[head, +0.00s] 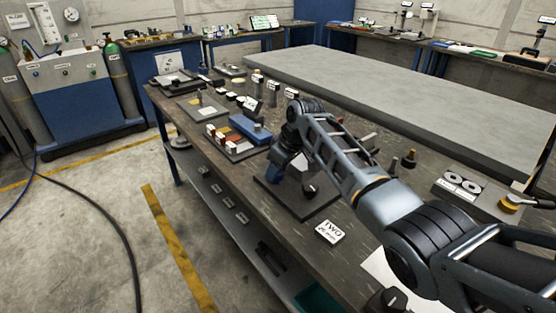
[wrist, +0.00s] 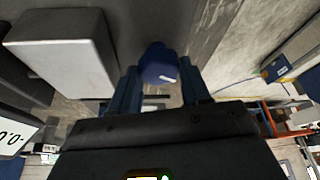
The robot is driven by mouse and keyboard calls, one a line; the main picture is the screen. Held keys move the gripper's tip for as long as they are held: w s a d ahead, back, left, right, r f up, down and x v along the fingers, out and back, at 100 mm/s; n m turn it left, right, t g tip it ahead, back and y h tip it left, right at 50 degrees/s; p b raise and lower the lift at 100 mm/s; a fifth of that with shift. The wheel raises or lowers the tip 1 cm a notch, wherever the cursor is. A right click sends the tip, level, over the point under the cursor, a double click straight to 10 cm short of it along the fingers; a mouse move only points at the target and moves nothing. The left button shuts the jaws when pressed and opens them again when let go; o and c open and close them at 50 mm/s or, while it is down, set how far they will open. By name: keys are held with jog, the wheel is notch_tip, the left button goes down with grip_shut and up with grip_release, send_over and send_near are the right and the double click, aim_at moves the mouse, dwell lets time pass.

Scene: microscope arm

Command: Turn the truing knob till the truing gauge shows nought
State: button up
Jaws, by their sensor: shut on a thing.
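In the wrist view a dark blue round knob (wrist: 158,64) with a small pale mark on its face sits between the two fingers of my gripper (wrist: 160,82). The fingers are shut on the knob from both sides. In the head view my gripper (head: 285,168) points down over a dark base plate (head: 300,205) on the workbench, and my arm hides most of what stands there. A white display or card (wrist: 14,136) with dark zero-like figures is cut off at the left of the wrist view; I cannot read it fully.
A pale grey box (wrist: 62,52) stands left of the knob in the wrist view. In the head view a blue block (head: 250,128) and small parts lie beyond the plate. A "TWO" card (head: 330,232) lies nearer on the bench (head: 240,187). A large grey slab (head: 400,95) lies behind.

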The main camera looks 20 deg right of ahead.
jog(key=m+h+p, duration=0.1)
jog(key=m, duration=0.1)
jog(key=m+h+p, duration=0.1)
jog(key=m, duration=0.2)
jog(key=shift+a+t+p, duration=0.15)
jog(key=shift+t+p, duration=0.15)
dwell(0.4)
jog(key=o, duration=1.1)
jog(key=shift+c, duration=0.2)
jog(key=shift+s+r, duration=0.1)
jog(key=v, duration=0.7)
jog(key=shift+r, duration=0.25)
jog(key=shift+s, duration=0.15)
